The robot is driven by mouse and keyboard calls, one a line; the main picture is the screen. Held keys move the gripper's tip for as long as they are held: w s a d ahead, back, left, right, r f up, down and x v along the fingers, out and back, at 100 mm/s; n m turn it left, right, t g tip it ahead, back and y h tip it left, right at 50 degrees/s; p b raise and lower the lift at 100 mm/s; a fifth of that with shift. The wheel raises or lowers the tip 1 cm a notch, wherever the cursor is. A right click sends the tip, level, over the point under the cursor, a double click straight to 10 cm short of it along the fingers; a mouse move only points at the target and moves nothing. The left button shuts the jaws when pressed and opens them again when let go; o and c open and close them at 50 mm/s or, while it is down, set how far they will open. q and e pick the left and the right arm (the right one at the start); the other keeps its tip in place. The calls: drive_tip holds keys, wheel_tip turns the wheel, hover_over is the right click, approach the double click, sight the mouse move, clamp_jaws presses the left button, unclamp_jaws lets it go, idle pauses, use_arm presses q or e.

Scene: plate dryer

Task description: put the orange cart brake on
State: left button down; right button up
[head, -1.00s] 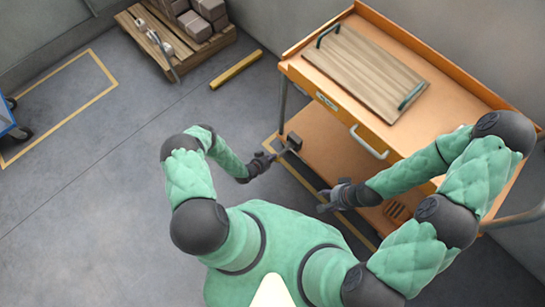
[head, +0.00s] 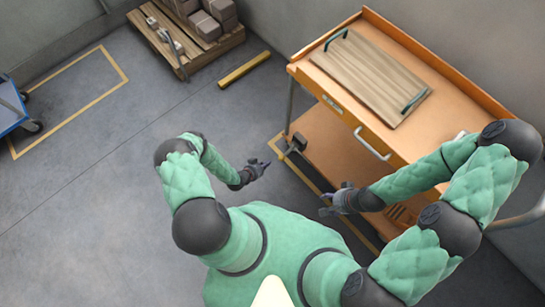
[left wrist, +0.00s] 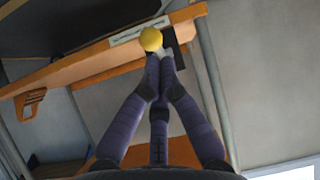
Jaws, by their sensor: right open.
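The orange cart (head: 400,143) stands at the right in the head view, with a wooden board on its top. At its lower left corner are a dark block (head: 298,143) and a small yellow knob (head: 281,156), likely the brake lever. In the left wrist view the yellow knob (left wrist: 150,39) shows just beyond my fingertips, beside a dark plate. My left gripper (head: 264,164) is left of the knob, with a small gap in the head view; its fingers converge and look shut, empty. My right gripper (head: 325,202) is open and empty beside the lower shelf.
The wooden board (head: 370,75) has green handles. A pallet with boxes (head: 190,30) and a yellow floor bar (head: 244,70) lie at the back. A blue cart (head: 12,105) stands at the far left. The floor on the left is clear.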

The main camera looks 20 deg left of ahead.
use_arm(q)
drive_tip(key=shift+s+a+f, duration=0.15)
drive_tip(key=shift+s+a, duration=0.05)
drive_tip(key=shift+s, duration=0.3)
drive_tip(key=shift+s+a+f, duration=0.1)
drive_tip(key=shift+s+a, duration=0.1)
drive_tip(key=shift+s, duration=0.25)
drive_tip(key=d+r+n+g+p, duration=0.1)
drive_tip(key=d+r+n+g, duration=0.2)
drive_tip(key=r, duration=0.5)
drive_tip(key=d+r+g+p, duration=0.2)
drive_tip(key=d+r, duration=0.2)
drive_tip(key=r, duration=0.4)
drive_tip(key=s+d+r+n+g, duration=0.1)
drive_tip(key=s+d+r+g, duration=0.1)
drive_tip(key=s+r, duration=0.4)
drive_tip(key=s+d+r+n+g+p, duration=0.1)
drive_tip(key=s+d+r, duration=0.3)
drive_tip(key=r, duration=0.6)
drive_tip(key=shift+s+r+n+g, duration=0.3)
drive_tip(key=shift+s+g, duration=0.6)
drive_tip(key=shift+s, duration=0.3)
